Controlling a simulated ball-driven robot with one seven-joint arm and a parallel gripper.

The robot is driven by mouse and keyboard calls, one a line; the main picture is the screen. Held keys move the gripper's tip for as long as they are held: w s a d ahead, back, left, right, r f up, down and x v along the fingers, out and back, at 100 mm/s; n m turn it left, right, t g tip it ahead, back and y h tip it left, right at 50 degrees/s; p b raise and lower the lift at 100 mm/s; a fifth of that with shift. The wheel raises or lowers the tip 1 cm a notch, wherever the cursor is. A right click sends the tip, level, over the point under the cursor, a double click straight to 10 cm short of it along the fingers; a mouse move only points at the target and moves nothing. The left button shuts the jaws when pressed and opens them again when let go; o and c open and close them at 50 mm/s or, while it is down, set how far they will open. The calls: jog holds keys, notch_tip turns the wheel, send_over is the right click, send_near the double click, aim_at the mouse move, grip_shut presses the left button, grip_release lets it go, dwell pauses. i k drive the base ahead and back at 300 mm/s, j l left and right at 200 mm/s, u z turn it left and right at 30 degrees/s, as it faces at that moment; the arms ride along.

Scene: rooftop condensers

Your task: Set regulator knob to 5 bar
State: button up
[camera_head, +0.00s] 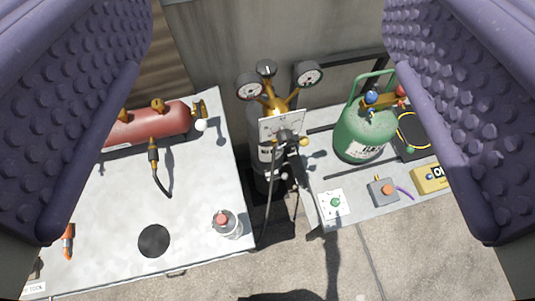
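A brass regulator (275,102) sits on top of a dark upright cylinder (262,160) between two worktops. It carries two round gauges, a left gauge (249,87) and a right gauge (310,75), too small to read. A white marked plate (280,124) is on its front, with a dark knob (287,136) before it; the knob's setting is not readable. Another black knob (265,68) tops the regulator. My gripper (268,110) is open and empty, its two purple ridged fingers wide apart at the picture's sides. The regulator shows between them, apart from both.
The left worktop holds a red tank (150,125), a hose (157,168), a red-capped bottle (226,224) and a black disc (154,240). The right bench holds a green tank (362,135), a grey box (383,192) and a yellow device (431,179). A wall (225,45) stands behind.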

aim_at(285, 137)
jog(key=l+u, duration=1.05)
